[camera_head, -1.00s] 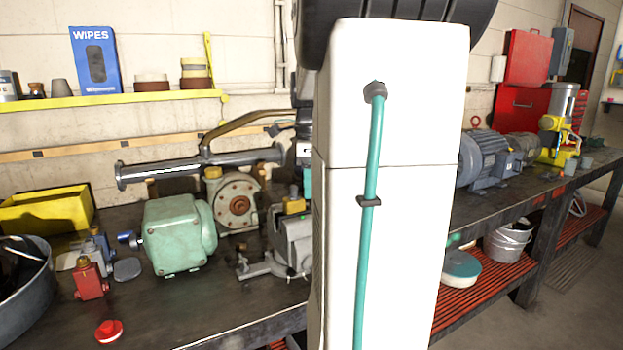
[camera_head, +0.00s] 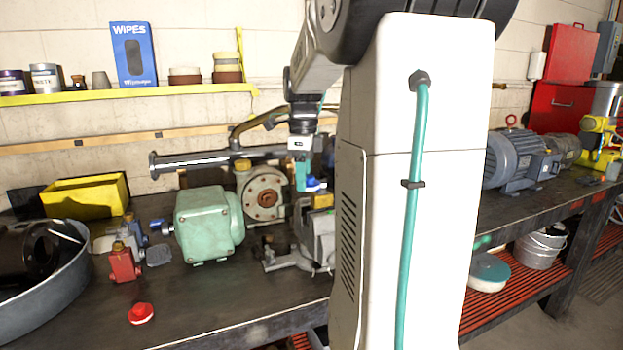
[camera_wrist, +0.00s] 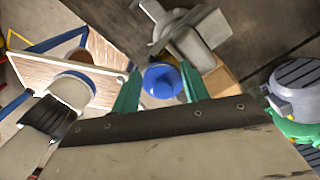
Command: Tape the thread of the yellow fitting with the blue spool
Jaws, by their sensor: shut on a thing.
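My gripper (camera_head: 304,184) has teal fingers and hangs above the vise in the head view, left of my white column. It is shut on the blue spool (camera_head: 316,185). In the wrist view, the blue spool (camera_wrist: 162,80) sits between the two teal fingertips of my gripper (camera_wrist: 160,88). The yellow fitting (camera_head: 322,201) is at the top of the grey vise (camera_head: 317,235), just below the spool. I cannot tell whether spool and fitting touch. The fitting's thread is not clear. In the wrist view the spool covers part of what lies beneath it.
A green motor (camera_head: 207,225) and a round flanged pump (camera_head: 264,195) stand left of the vise. A red fitting (camera_head: 124,264), a red cap (camera_head: 141,314), a yellow bin (camera_head: 87,201) and a grey basin (camera_head: 62,292) are farther left. The front bench between cap and vise is clear.

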